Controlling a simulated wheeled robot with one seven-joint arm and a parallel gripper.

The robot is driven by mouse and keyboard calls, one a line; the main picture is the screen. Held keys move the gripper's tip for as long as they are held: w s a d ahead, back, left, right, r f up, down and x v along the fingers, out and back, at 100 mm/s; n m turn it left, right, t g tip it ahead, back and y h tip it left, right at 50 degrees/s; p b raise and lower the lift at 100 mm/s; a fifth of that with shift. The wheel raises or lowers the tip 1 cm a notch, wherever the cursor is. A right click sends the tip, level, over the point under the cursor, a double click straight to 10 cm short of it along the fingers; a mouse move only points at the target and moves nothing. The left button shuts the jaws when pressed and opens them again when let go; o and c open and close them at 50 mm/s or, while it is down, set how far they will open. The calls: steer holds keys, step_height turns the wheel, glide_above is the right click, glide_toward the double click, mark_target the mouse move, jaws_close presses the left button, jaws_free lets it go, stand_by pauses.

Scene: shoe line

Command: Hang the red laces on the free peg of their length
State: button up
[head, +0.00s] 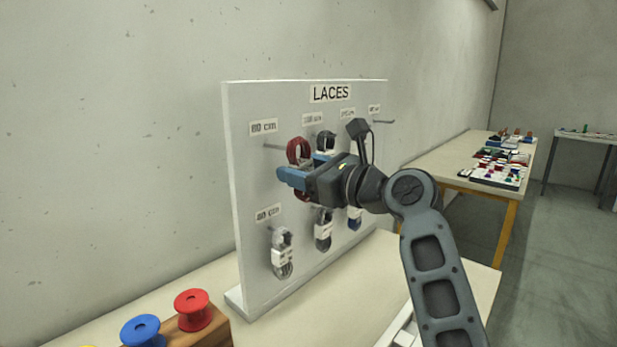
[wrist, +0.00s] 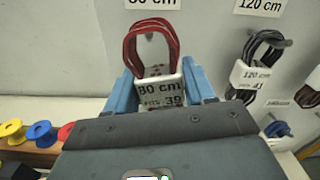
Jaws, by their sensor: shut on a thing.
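The red laces (head: 298,150) are a bundled loop in a white band. My gripper (head: 306,168) is shut on the band (wrist: 160,92), which reads 80 cm and 39 in the wrist view. The red loop (wrist: 150,40) stands up above the blue fingers, in front of the white LACES board (head: 250,195). At the board's upper left, a bare peg (head: 274,146) sticks out under a label (head: 263,127) that seems to read 80 cm. The peg's tip comes close to the loop in the head view; I cannot tell whether it is inside.
Dark laces (head: 326,142) hang on the neighbouring upper peg, labelled 120 cm in the wrist view. Grey-white laces (head: 282,253) and other bundles (head: 323,230) hang below. Another bare peg (head: 383,122) is at upper right. Red (head: 192,308) and blue (head: 140,330) spools stand at front left.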

mark_target(270, 165)
steer(key=x, duration=0.1)
steer(key=b+x, duration=0.1)
steer(key=x, duration=0.2)
steer(key=shift+w+a+f, duration=0.2)
steer(key=shift+f, duration=0.25)
steer(key=shift+f, duration=0.1)
stand_by(0.5)
steer(key=o, duration=1.2)
